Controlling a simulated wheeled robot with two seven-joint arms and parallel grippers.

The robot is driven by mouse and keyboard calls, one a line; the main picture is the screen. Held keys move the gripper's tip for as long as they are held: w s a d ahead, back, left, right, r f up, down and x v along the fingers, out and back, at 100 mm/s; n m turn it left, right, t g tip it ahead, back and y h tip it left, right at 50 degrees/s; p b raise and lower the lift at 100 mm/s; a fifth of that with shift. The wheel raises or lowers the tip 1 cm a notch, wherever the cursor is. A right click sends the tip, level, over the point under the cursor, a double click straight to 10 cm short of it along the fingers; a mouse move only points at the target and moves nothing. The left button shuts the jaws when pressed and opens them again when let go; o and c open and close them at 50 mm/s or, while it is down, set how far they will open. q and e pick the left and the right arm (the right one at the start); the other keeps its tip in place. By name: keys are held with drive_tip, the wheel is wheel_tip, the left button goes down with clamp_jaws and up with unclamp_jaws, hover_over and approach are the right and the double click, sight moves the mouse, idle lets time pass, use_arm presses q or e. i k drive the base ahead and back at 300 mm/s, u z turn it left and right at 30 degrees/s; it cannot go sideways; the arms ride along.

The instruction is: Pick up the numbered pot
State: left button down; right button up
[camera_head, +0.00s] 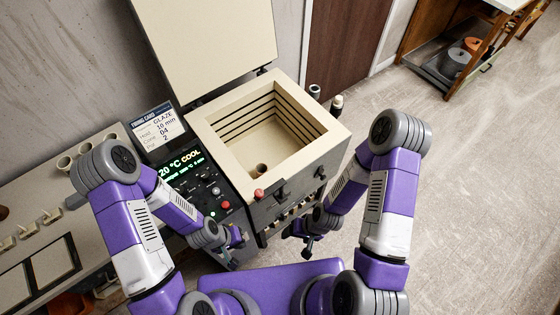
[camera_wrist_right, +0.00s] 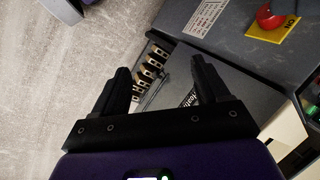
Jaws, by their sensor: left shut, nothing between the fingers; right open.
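A small brown pot (camera_head: 261,170) stands on the floor of the open kiln (camera_head: 220,112), near its front left inner corner. No number on it can be made out. My left gripper (camera_head: 238,238) is shut and empty, low in front of the control panel. My right gripper (camera_head: 307,240) is outside the kiln, in front of its lower front side. In the right wrist view, the right gripper (camera_wrist_right: 160,80) is open with nothing between its fingers; the kiln's dark casing is beyond it. The pot is not visible in that view.
The kiln lid (camera_head: 205,40) stands raised. A red knob (camera_head: 259,193) sits on the kiln's front corner, beside the control panel (camera_head: 195,185). The floor (camera_head: 460,190) at right is clear.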

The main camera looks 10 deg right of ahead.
sight(261, 169)
drive_tip(key=k, duration=0.5)
drive_tip(key=z, duration=1.5)
drive_tip(key=i, duration=0.85)
drive_tip(key=u, duration=3.1)
